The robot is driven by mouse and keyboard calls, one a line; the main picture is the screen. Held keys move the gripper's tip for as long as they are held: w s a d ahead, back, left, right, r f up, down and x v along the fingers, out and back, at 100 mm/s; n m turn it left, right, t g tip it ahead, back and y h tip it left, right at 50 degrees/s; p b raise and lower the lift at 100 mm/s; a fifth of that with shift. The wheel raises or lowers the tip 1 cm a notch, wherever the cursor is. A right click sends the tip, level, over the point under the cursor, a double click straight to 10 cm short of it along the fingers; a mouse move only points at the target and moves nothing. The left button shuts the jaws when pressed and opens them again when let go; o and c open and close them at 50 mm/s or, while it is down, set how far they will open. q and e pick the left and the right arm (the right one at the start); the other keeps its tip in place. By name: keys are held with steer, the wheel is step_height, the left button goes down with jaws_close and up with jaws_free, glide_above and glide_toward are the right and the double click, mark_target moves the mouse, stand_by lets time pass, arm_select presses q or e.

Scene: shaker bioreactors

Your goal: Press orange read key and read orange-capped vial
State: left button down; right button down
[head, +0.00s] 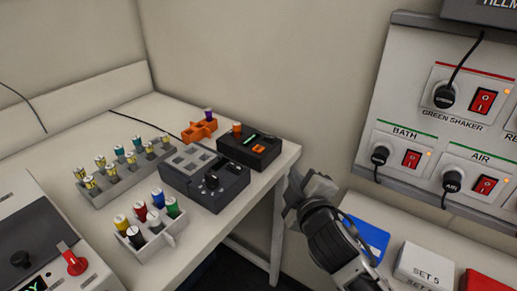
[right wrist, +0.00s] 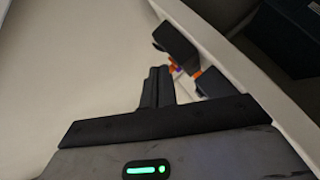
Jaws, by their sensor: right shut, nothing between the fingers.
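The orange-capped vial (head: 237,129) stands upright at the back left of the black reader (head: 250,153), at the far right corner of the bench. The reader's orange read key (head: 259,149) is on its top, near a lit green display strip (head: 249,137). My right gripper (head: 312,187) is shut and empty, off the bench's right edge and apart from the reader. In the right wrist view, small orange and purple spots show between dark shapes beyond the gripper; I cannot tell which objects they are. My left gripper is not in view.
Vial racks (head: 107,187) (head: 158,245) stand left. The switch panel (head: 400,90) and boxes (head: 424,262) are right of my gripper.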

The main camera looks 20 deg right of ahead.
steer(key=w+a+r+n+g+y, duration=0.1)
steer(key=w+a+r+n+y, duration=0.55)
steer(key=n, duration=1.05)
steer(key=w+a+r+n+g+y, duration=0.2)
steer(key=w+a+r+n+y, duration=0.2)
steer(key=a+r+n+y, duration=0.75)
steer(key=w+d+f+n+g+h, duration=0.2)
steer(key=d+f+n+g+h, duration=0.1)
steer(key=d+n, duration=0.4)
steer(key=w+d+f+n+g+h, duration=0.2)
steer(key=d+n+h, duration=0.3)
steer(key=d+n, duration=0.3)
steer(key=shift+w+d+f+n+g+h, duration=0.3)
steer(key=shift+f+n+g+h, duration=0.15)
steer(key=shift+f+g, duration=0.35)
steer(key=shift+f, duration=0.15)
